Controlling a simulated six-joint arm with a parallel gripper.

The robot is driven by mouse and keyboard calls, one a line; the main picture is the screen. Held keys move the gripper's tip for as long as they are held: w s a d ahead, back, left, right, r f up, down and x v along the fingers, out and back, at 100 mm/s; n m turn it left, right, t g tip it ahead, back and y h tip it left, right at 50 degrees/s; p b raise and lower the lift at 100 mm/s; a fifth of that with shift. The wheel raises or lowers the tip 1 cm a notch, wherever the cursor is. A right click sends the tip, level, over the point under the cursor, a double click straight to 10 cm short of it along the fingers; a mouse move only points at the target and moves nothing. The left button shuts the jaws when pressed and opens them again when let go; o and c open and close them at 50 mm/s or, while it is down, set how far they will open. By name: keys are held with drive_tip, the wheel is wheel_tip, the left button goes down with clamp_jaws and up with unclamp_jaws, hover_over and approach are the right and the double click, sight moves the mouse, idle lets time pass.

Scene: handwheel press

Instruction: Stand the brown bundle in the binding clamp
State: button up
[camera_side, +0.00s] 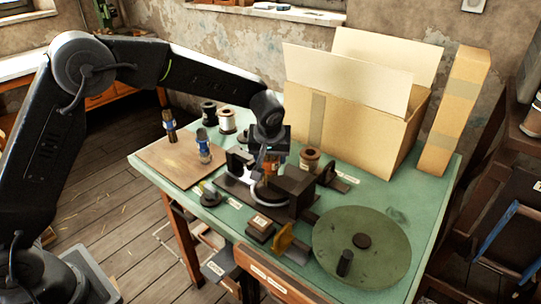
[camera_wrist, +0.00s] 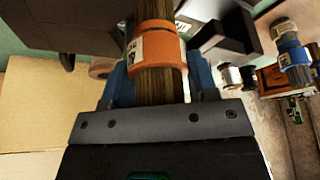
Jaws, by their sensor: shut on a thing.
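The brown bundle (camera_wrist: 157,82), dark rods with an orange band and a pale label, is held upright between the blue fingers of my gripper (camera_wrist: 160,92) in the wrist view. In the side view my gripper (camera_side: 271,150) points down, and the orange band of the bundle (camera_side: 271,163) shows beneath it. The binding clamp (camera_side: 292,187), a dark press with blocks on a base, stands directly below and around the bundle's lower end. Dark clamp parts (camera_wrist: 222,35) also show in the wrist view. I cannot tell whether the bundle's foot touches the clamp base.
A green handwheel (camera_side: 362,240) lies at the front right. An open cardboard box (camera_side: 350,120) fills the back.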

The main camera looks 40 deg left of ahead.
drive_tip(key=shift+f, duration=0.25)
drive_tip(key=o, duration=0.9)
drive_tip(key=shift+f, duration=0.1)
drive_tip(key=shift+o, duration=0.2)
drive_tip(key=v, duration=1.2)
drive_tip(key=s+a+r+m+h, duration=0.1)
drive_tip(key=s+a+r+m, duration=0.15)
drive_tip(key=s, duration=0.45)
drive_tip(key=s+a+r+m, duration=0.1)
drive_tip(key=s+a+r, duration=0.25)
drive_tip(key=s, duration=0.45)
drive_tip(key=s+a+f+m+t+h, duration=0.1)
drive_tip(key=s+f+m+t, duration=0.1)
drive_tip(key=s, duration=1.1)
drive_tip(key=shift+s+a+f+m, duration=0.25)
drive_tip(key=shift+f+m, duration=0.25)
drive_tip(key=shift+m, duration=0.15)
